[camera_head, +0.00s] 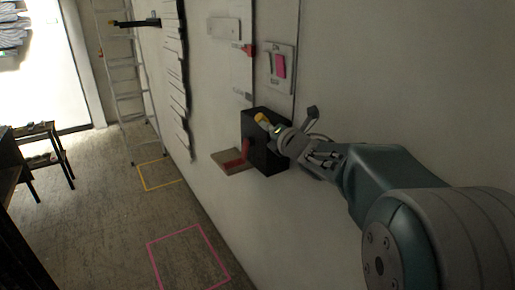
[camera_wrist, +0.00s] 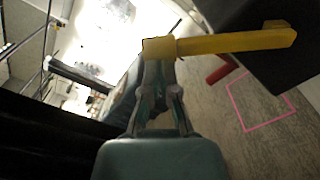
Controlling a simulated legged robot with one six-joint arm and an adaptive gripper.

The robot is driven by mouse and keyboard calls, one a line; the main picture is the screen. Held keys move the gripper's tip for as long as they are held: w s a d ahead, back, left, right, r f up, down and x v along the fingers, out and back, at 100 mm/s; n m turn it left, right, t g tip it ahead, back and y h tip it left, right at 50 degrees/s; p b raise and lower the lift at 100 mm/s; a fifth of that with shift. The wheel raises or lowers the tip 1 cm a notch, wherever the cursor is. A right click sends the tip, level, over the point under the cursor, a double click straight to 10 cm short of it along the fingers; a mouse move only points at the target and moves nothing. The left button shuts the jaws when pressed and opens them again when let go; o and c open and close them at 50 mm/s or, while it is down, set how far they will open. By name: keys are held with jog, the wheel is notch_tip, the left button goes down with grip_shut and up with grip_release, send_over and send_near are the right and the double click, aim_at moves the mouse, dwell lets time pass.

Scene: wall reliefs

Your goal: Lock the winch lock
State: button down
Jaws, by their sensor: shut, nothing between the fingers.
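A black box (camera_head: 262,150) is mounted on the wall, and its dark body (camera_wrist: 275,72) fills the upper right of the wrist view. A yellow lever (camera_wrist: 225,43) runs across the wrist view beside the box; its end (camera_head: 261,118) also shows in the head view. A red lever (camera_head: 246,150) is low on the box, partly visible in the wrist view (camera_wrist: 221,73). No label shows which part is the lock. My gripper (camera_wrist: 158,65) is shut with its tips at the left end of the yellow lever; contact is unclear. It also shows in the head view (camera_head: 274,129).
A beige ledge (camera_head: 232,162) with a red piece juts from the wall below the box. A switch panel (camera_head: 271,58) hangs above it. Pink (camera_head: 188,258) and yellow (camera_head: 160,174) outlines mark clear floor. A ladder (camera_head: 127,85) leans at the back.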

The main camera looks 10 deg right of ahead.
jog(key=shift+w+d+r+m, duration=0.2)
jog(key=shift+d+r+m, duration=0.4)
jog(key=shift+m, duration=0.1)
jog(key=shift+w+d+r, duration=0.15)
jog(key=shift+d+r, duration=0.2)
jog(key=shift+d, duration=0.15)
jog(key=shift+w+d+r, duration=0.15)
jog(key=shift+d+r, duration=0.15)
jog(key=shift+d, duration=0.15)
jog(key=shift+f, duration=0.1)
